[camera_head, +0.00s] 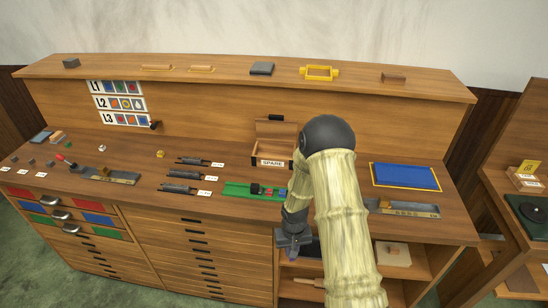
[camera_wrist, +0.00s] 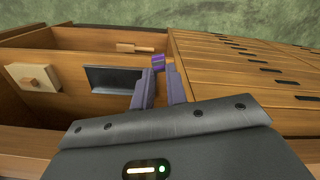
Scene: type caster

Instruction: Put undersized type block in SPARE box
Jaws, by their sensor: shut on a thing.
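My gripper (camera_head: 293,252) hangs in front of the bench, below the worktop's front edge, by the open shelves. I cannot tell the block's size against other type blocks. The wooden SPARE box (camera_head: 272,161) stands on the worktop, up and left of my gripper in the head view. Its lid is raised and its front carries a SPARE label. My arm hides its right side.
A green rail (camera_head: 238,189) holding several small blocks lies in front of the SPARE box. Dark composing sticks (camera_head: 182,175) lie left of it. A blue pad (camera_head: 405,176) and a metal tray (camera_head: 408,209) lie on the right. Open shelves (camera_wrist: 62,57) are beside my gripper.

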